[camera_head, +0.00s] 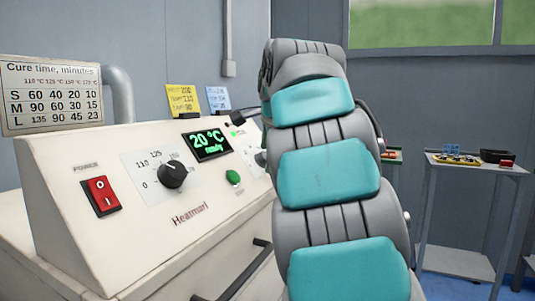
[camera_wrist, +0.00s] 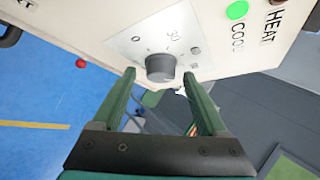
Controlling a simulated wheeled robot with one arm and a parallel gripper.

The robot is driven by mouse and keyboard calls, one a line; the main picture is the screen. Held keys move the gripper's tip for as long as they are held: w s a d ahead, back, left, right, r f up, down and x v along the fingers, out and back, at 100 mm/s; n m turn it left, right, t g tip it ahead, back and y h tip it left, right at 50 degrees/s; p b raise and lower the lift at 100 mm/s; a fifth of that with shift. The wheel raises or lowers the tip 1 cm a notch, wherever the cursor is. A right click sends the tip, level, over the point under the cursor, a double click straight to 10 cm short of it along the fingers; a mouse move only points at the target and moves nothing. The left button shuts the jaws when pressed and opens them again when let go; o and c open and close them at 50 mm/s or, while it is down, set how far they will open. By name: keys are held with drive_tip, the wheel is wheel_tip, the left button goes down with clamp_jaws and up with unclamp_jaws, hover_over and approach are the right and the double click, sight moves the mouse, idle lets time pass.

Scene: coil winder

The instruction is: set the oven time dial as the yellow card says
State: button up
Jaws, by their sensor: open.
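The oven (camera_head: 130,250) has a sloped cream control panel. The yellow card (camera_head: 182,101) stands on its top edge; its small print is hard to read. In the head view only a sliver of a dial (camera_head: 261,158) shows beside my arm. My gripper (camera_wrist: 158,77) is open, its green fingers on either side of the time dial in the picture; contact cannot be told. The head view hides my gripper behind my arm.
Left to right, the panel has a red power switch (camera_head: 101,196), a temperature dial (camera_head: 172,175), a display (camera_head: 207,144) reading 20 °C and a green button (camera_head: 233,177). A cure time chart (camera_head: 50,95) and a blue card (camera_head: 217,98) stand behind. A side table (camera_head: 470,164) is at right.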

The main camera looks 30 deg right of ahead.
drive_tip(key=v, duration=0.7)
drive_tip(key=shift+s+r, duration=0.2)
drive_tip(key=shift+r, duration=0.1)
drive_tip(key=shift+s+a, duration=0.1)
drive_tip(key=shift+s, duration=0.05)
